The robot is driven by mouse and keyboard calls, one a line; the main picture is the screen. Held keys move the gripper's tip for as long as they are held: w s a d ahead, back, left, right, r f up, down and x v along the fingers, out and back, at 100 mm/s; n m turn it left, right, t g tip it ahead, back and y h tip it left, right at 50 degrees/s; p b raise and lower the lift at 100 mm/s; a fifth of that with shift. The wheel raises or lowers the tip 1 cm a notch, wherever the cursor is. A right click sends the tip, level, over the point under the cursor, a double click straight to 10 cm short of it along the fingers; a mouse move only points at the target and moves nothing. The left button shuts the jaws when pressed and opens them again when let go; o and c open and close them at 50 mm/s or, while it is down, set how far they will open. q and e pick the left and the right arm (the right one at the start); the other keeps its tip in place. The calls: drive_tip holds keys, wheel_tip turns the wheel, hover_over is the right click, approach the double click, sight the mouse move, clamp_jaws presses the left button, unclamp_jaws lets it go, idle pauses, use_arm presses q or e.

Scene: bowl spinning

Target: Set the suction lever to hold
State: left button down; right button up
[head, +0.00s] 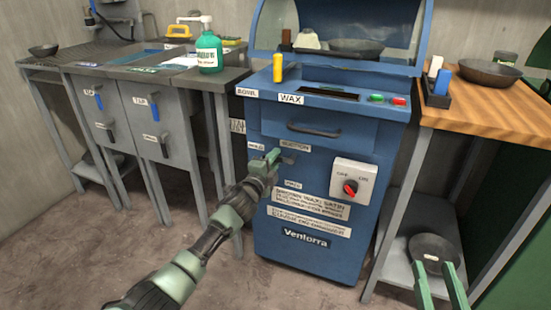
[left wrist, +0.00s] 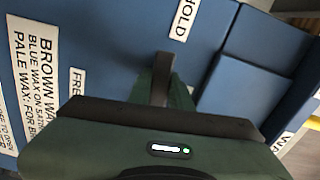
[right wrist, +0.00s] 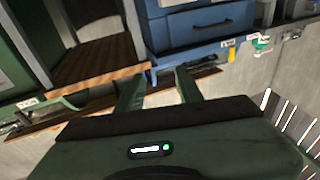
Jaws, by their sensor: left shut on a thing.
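A blue cabinet (head: 275,220) stands in the middle of the head view. Its front carries a SUCTION label (head: 294,145), a FREE label (head: 292,184) below and a small label (head: 256,146) at left. In the left wrist view the HOLD label (left wrist: 183,18) and FREE label (left wrist: 76,88) show. My left gripper (head: 274,157) is at the cabinet front, shut on the dark suction lever (left wrist: 163,72); the lever is partly hidden, so its exact angle is hard to tell. My right gripper (head: 436,263) is open and empty, low at the right.
A red knob (head: 350,188) on a white plate sits right of the lever. A drawer handle (head: 313,130) is above it. A wooden bench (head: 500,118) stands at right, with a dark bowl (head: 433,248) on its lower shelf. Grey sink units (head: 185,125) stand at left.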

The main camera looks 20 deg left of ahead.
use_arm(q)
drive_tip(key=shift+r+m+p, duration=0.3)
drive_tip(key=shift+m, duration=0.5)
use_arm(e)
drive_tip(key=shift+d+f+g+h, duration=0.2)
drive_tip(key=shift+f+g, duration=0.4)
drive_tip(key=shift+f, duration=0.45)
drive_tip(key=shift+d+f+g+h, duration=0.1)
drive_tip(key=shift+f+g+h, duration=0.1)
drive_tip(key=shift+f+g, duration=0.65)
drive_tip(key=shift+f+t, duration=0.2)
drive_tip(key=shift+t, duration=0.05)
use_arm(q)
drive_tip(key=c, duration=1.3)
unclamp_jaws()
drive_tip(key=shift+s, duration=0.15)
drive_tip(key=shift+s+a+p, duration=0.1)
drive_tip(key=shift+s+p, duration=1.1)
drive_tip(key=shift+s, duration=2.55)
use_arm(e)
drive_tip(key=s+d+f+g+h, duration=0.2)
drive_tip(key=s+f+g, duration=0.3)
drive_tip(key=f, duration=0.5)
drive_tip(key=shift+d+g, duration=0.35)
drive_tip(key=shift+g, duration=0.35)
